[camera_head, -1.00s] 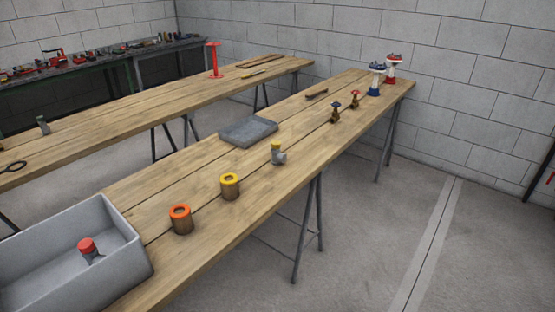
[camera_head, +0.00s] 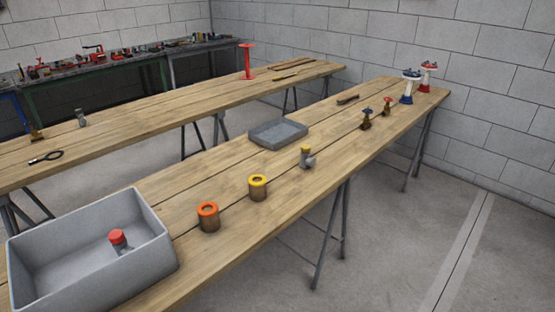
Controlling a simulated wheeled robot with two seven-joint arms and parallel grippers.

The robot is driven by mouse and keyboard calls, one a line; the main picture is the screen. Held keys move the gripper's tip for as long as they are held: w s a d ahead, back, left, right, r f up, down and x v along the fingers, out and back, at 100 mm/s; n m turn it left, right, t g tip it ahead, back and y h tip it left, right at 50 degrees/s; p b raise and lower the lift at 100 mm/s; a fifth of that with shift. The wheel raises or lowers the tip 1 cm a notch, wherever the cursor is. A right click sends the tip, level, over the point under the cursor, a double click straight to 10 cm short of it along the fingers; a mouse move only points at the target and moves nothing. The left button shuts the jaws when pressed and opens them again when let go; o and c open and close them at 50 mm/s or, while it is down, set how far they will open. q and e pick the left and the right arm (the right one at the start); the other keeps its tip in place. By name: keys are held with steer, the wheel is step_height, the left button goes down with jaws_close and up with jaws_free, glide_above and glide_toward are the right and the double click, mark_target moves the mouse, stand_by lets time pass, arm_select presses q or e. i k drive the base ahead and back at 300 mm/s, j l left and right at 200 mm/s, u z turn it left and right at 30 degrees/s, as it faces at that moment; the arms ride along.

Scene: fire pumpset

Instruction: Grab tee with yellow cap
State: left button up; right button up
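The tee with the yellow cap (camera_head: 307,158) stands upright on the near wooden table (camera_head: 240,228), close to its right long edge. It is a small grey fitting with a side branch pointing right. A second fitting with a red cap (camera_head: 119,241) stands inside the grey bin (camera_head: 160,258) at the near left end of the table. Neither of my grippers shows in the head view, so their state is hidden.
A cylinder with an orange ring (camera_head: 208,217) and one with a yellow ring (camera_head: 258,188) stand between bin and tee. A grey tray (camera_head: 278,133), two small valves (camera_head: 366,119) and blue and red hydrants (camera_head: 407,88) stand farther along. Concrete floor right of the table is clear.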

mark_target(306, 161)
steer(key=i+l+u, duration=0.15)
steer(key=u, duration=0.35)
steer(key=i+l+u, duration=0.15)
steer(key=l+u, duration=0.3)
steer(key=i+l+u, duration=0.2)
steer(key=l+u, duration=0.15)
steer(key=l, duration=0.55)
steer(key=l+u, duration=0.35)
steer(key=l, duration=0.6)
steer(key=i+l, duration=0.1)
steer(key=l, duration=2.5)
steer(key=i+u, duration=0.05)
